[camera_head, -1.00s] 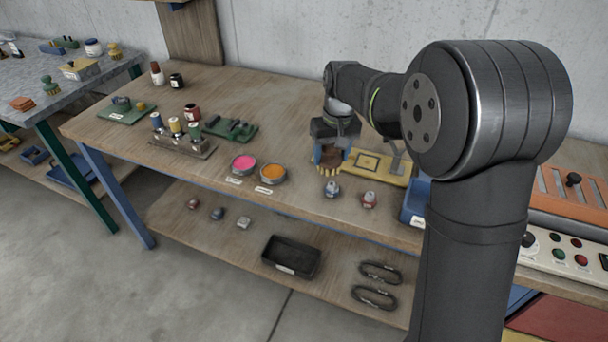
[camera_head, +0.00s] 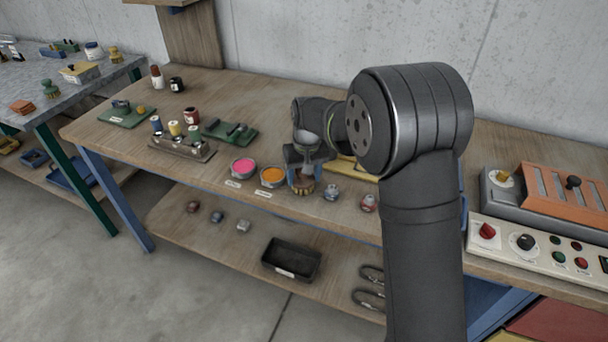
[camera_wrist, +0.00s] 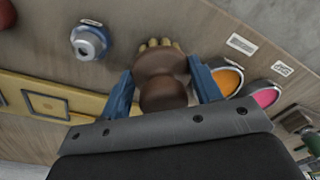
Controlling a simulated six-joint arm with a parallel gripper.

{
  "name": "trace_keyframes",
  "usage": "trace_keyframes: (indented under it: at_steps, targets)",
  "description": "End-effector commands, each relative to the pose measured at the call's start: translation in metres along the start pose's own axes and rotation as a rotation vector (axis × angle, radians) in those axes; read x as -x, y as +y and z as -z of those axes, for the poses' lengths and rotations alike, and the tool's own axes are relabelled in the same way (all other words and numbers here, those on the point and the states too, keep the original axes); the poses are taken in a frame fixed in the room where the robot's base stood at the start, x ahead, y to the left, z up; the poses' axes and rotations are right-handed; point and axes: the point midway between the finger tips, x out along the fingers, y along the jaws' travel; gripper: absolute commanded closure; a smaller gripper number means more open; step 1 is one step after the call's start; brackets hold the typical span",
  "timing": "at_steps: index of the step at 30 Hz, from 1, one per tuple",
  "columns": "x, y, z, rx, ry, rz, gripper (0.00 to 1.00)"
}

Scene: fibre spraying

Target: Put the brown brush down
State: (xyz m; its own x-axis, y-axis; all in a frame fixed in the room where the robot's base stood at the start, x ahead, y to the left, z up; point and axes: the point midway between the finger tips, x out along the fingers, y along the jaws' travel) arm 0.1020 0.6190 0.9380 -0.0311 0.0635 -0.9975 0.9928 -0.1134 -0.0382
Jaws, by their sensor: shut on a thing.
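My gripper (camera_head: 304,181) is shut on the brown brush (camera_wrist: 160,79). In the wrist view the brush's rounded brown handle sits between the two blue fingers, with pale yellow bristle tufts showing at its far end. In the head view the brush (camera_head: 303,188) is at the front part of the workbench (camera_head: 240,101), just right of the orange pot. Whether the bristles touch the bench top, I cannot tell.
The orange pot (camera_head: 272,177) and the pink pot (camera_head: 243,167) stand close to the left of my gripper. A yellow board (camera_head: 353,169) lies behind.

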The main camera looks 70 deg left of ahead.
Motion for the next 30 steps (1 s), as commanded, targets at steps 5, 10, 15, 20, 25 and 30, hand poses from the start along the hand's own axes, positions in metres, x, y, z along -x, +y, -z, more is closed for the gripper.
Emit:
trace_keyframes:
  at_steps: [5,10,15,20,25,30]
  targets:
    - [-0.003,0.0,0.0,0.0,-0.001,0.0,0.4]
    - [-0.003,0.0,0.0,0.0,0.0,0.0,0.2]
    - [-0.003,0.0,0.0,0.0,0.0,0.0,0.2]
    - [0.006,0.0,0.001,0.0,0.002,0.0,0.2]
    - [0.036,0.0,0.001,0.0,0.004,0.0,0.2]
    - [0.074,0.0,0.001,0.0,0.005,0.0,0.2]
